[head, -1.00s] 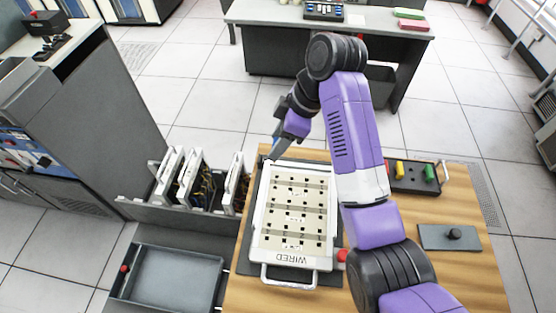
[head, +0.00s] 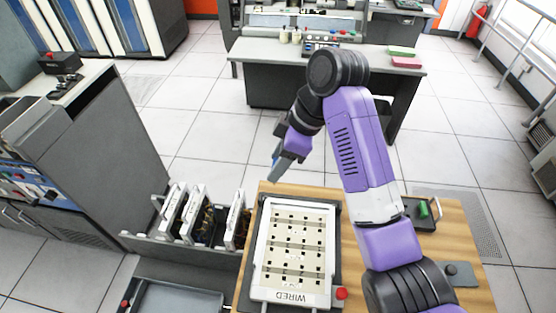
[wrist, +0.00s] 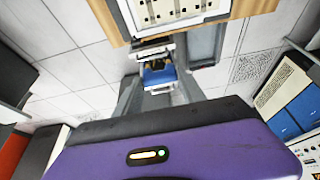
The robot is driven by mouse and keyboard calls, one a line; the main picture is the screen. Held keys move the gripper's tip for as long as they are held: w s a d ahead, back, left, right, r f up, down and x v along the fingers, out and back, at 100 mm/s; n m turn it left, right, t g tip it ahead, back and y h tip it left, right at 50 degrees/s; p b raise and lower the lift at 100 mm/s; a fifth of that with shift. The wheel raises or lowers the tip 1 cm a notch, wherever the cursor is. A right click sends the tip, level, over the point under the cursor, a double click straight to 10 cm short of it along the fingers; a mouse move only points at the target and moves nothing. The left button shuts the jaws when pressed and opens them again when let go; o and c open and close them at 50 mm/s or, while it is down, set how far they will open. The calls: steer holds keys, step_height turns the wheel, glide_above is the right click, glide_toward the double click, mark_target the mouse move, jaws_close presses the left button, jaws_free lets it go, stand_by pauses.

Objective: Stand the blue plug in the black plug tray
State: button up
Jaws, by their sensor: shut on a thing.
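The plug's lower end is hidden. The black plug tray (head: 437,208) is at the table's far right, partly hidden behind my arm. A green plug (head: 423,210) shows in it. My gripper is well left of the tray, apart from it.
The white wired panel (head: 263,265) lies on the wooden table (head: 465,235). A red knob (head: 341,293) is beside it. A rack of upright cards (head: 237,228) stands left of the table. A grey desk (head: 270,80) is behind. Open floor lies between table and desk.

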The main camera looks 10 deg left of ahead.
steer(key=shift+r+p, duration=0.75)
steer(key=shift+r, duration=0.6)
